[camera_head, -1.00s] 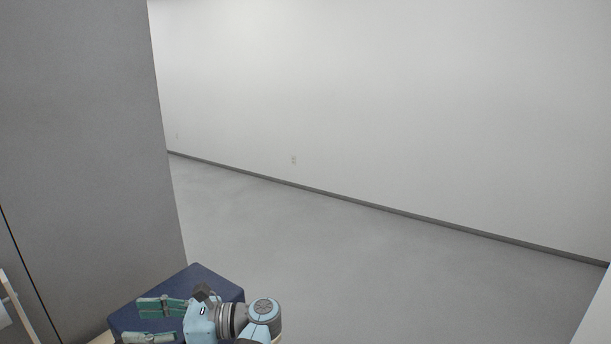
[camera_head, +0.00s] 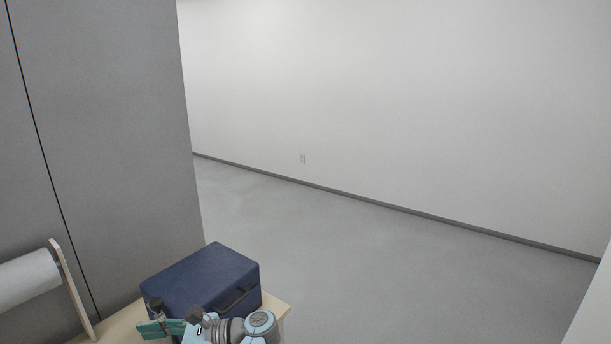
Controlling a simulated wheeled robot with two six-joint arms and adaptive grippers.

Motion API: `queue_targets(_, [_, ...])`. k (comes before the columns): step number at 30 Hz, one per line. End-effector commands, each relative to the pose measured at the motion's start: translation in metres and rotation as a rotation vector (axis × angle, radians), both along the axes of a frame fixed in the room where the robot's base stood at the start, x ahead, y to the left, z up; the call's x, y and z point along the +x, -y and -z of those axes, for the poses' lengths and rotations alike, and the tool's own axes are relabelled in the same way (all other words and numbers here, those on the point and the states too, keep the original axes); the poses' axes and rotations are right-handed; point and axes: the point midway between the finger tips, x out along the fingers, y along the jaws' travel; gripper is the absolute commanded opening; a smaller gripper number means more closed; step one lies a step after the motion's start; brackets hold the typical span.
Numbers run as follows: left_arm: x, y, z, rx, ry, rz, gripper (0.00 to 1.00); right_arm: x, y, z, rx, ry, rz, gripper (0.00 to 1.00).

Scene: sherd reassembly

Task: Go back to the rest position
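My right gripper (camera_head: 142,331) is at the bottom left of the head view, its arm coming in from the right and its teal fingers pointing left. It is in front of a dark blue box (camera_head: 205,274). The lower part of the gripper runs to the frame's bottom edge, so I cannot tell how far apart the fingers are. I see nothing held in it. My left gripper is not in view.
The blue box stands on a light wooden table (camera_head: 276,303). A white roll (camera_head: 27,277) on a wooden holder (camera_head: 75,292) stands left. A grey partition (camera_head: 115,130) rises behind. The floor (camera_head: 350,255) right is clear.

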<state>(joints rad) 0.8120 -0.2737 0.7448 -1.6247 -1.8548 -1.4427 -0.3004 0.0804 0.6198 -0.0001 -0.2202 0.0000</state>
Motion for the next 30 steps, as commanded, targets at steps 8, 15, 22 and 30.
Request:
queue_targets(8, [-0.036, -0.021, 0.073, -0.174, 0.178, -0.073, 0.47, 0.006, 0.000, 0.000, 0.000, 0.010, -0.001, 0.40])
queue_targets(15, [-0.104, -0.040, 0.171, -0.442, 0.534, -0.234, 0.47, -0.002, 0.000, 0.000, 0.000, -0.003, 0.000, 0.40])
queue_targets(22, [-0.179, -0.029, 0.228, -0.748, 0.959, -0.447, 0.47, 0.000, 0.000, 0.000, 0.000, 0.000, 0.000, 0.40])
queue_targets(30, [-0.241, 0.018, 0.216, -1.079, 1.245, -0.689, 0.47, 0.000, 0.000, 0.000, 0.000, 0.001, 0.000, 0.40])
